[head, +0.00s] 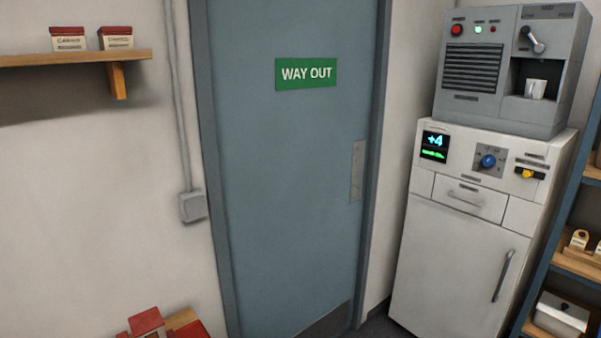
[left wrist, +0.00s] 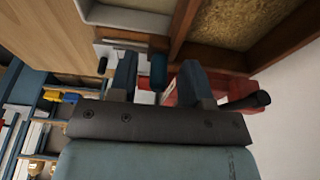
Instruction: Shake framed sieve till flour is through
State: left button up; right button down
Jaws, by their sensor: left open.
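My left gripper (left wrist: 158,70) shows in the left wrist view with its two dark fingers apart. A dark teal rounded piece (left wrist: 158,72) shows between the fingers; I cannot tell whether it touches them. Beyond the fingers, at the top right, is a wooden frame (left wrist: 185,18) around tan speckled panels (left wrist: 232,30). It looks like the framed sieve, but only part of it shows. I cannot make out any flour. The head view shows neither gripper and no sieve. My right gripper is in neither view.
A grey-blue door (head: 290,180), a white cabinet (head: 450,260) and a grey machine (head: 475,85) stand ahead. A wall shelf (head: 70,58) is at left, a blue-framed rack (head: 560,225) at right. Red objects (head: 147,322) show low down. A pale tray (left wrist: 125,18) is near the wooden frame.

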pick_arm(q)
jog(key=shift+r+p, duration=0.3)
jog(key=shift+r, duration=1.05)
notch_tip(320, 180, up, 2)
jog(key=shift+r, duration=0.2)
notch_tip(320, 180, up, 2)
jog(key=shift+r, duration=0.2)
grip_shut()
dwell(0.4)
